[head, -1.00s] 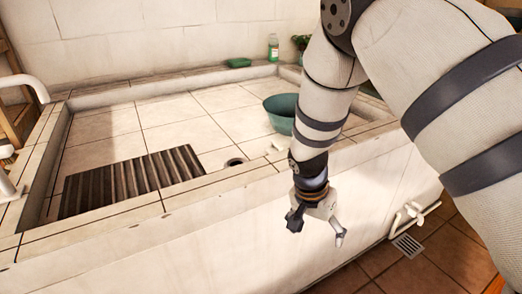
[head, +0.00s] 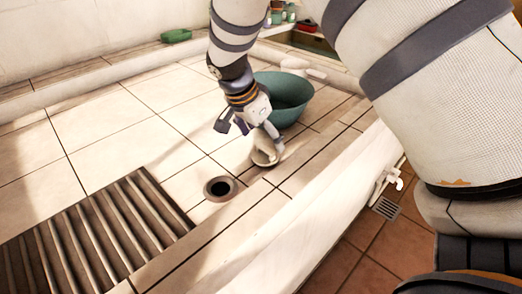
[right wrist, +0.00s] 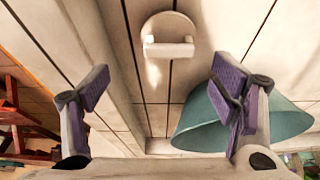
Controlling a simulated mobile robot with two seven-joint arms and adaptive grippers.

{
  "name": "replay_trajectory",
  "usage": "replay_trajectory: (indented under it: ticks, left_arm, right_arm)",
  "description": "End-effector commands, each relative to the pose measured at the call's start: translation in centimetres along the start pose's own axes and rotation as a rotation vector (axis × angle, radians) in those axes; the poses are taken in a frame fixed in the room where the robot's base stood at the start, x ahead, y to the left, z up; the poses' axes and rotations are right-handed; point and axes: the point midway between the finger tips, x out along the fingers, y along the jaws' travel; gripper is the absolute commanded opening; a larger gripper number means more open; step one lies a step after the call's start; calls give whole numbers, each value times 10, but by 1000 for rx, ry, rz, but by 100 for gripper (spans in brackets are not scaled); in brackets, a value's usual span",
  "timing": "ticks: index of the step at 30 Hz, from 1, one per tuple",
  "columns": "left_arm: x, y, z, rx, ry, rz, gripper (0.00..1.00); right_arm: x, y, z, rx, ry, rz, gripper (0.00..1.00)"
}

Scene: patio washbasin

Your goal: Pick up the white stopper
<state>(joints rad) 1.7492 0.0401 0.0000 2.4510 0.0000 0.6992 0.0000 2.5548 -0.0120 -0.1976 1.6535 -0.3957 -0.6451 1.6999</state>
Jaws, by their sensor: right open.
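The white stopper is a round disc with a raised bar handle. It lies on the tiled basin floor and shows whole in the right wrist view (right wrist: 168,40), at the top middle. In the head view the white stopper (head: 264,158) is partly hidden by a finger of my right gripper (head: 250,136). The right gripper is open and empty, with its purple-padded fingers (right wrist: 163,84) spread wide. In the right wrist view the stopper lies above the gap between the fingertips. Whether a finger touches it I cannot tell. My left gripper is out of view.
A dark drain hole (head: 218,189) is left of the stopper. A teal bowl (head: 287,97) stands close behind the right gripper. A ribbed washboard (head: 150,193) lies at the lower left. The basin's front ledge (head: 290,203) runs close by.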

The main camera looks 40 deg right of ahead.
Motion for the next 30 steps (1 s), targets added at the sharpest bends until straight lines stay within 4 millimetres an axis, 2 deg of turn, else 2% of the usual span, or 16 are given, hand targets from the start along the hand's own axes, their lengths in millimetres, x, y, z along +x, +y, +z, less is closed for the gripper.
replay_trajectory:
  ticks: [1,5,9,12,19,20,26,30]
  left_arm:
    - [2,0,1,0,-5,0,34]
    - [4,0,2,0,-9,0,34]
    - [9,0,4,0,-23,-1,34]
    - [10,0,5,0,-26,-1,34]
    - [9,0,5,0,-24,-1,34]
    - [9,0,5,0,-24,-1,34]
    - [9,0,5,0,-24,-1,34]
    - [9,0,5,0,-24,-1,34]
  right_arm:
    - [10,0,1,-1,-1,4,79]
    - [25,-2,2,-1,-1,1,79]
    - [54,-8,6,-1,-2,5,79]
    - [66,-8,5,-2,-1,2,79]
    - [68,-9,4,0,0,-4,79]
    - [67,-9,4,-1,0,-4,77]
    - [67,-8,4,-1,0,-3,32]
    - [67,-8,4,-1,0,-3,32]
